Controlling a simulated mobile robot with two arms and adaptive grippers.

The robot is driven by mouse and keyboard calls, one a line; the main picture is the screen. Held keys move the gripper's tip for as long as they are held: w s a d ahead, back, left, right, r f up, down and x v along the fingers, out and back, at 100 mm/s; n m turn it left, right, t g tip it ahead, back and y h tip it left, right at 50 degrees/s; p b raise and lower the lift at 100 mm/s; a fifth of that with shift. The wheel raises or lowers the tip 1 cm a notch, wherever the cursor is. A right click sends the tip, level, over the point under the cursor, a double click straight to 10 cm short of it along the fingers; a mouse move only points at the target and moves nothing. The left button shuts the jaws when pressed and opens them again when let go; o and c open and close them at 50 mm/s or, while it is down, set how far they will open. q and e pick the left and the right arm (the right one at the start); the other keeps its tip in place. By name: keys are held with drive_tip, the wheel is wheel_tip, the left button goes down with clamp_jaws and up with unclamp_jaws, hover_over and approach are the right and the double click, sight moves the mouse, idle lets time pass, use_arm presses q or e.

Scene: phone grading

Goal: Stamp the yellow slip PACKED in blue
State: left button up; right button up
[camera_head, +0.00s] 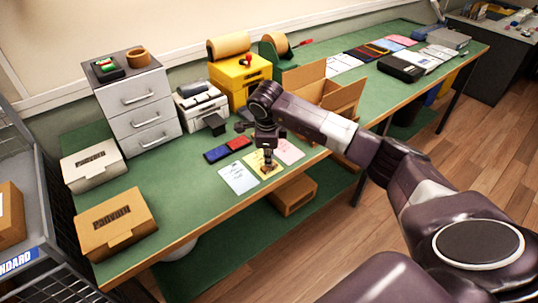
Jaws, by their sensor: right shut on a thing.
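The yellow slip (254,160) lies near the front edge of the green bench, between a pale blue-white slip (238,178) and a pink slip (290,150). My right gripper (268,151) points down over the yellow slip and is shut on a stamp (268,168) with a brown base. The stamp covers the slip's lower part; I cannot tell whether it touches the paper. A blue ink pad (216,154) and a red ink pad (238,142) lie behind the slips. The stamp's face is hidden. My left gripper is out of view.
An open cardboard box (345,97) stands right of the slips, behind my right arm. A small printer (201,103), a drawer unit (138,112) and a yellow case (240,78) stand at the back. A brown carton (115,222) sits at left; the bench between is clear.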

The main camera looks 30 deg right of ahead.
drive_tip(key=shift+r+p, duration=1.75)
drive_tip(key=shift+r, duration=1.55)
drive_tip(key=shift+r, duration=0.1)
